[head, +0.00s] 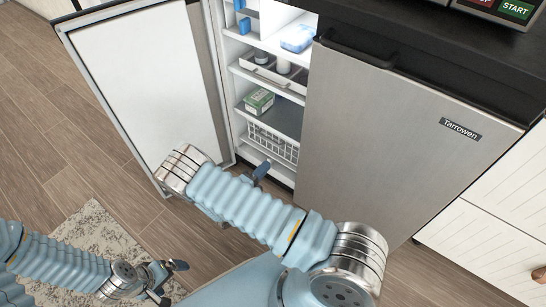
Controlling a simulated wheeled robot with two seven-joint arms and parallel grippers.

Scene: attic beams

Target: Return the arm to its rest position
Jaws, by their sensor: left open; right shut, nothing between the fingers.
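My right arm (245,205) reaches across the middle of the view in front of the fridge, bent at a silver joint on the left. My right gripper (260,170) shows only as a dark blue tip past the forearm, by the fridge's lower opening; it is shut and empty, and the rest is hidden behind the arm. My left gripper (173,283) is at the lower left, low over the floor. Its dark fingers are spread apart with nothing between them.
The fridge's left door (150,85) stands open beside my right arm's joint. Inside are a green and white carton (259,101), a blue and white container (297,38) and a wire basket (272,145). The right door (390,130) is shut. A rug (95,235) lies on the wooden floor.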

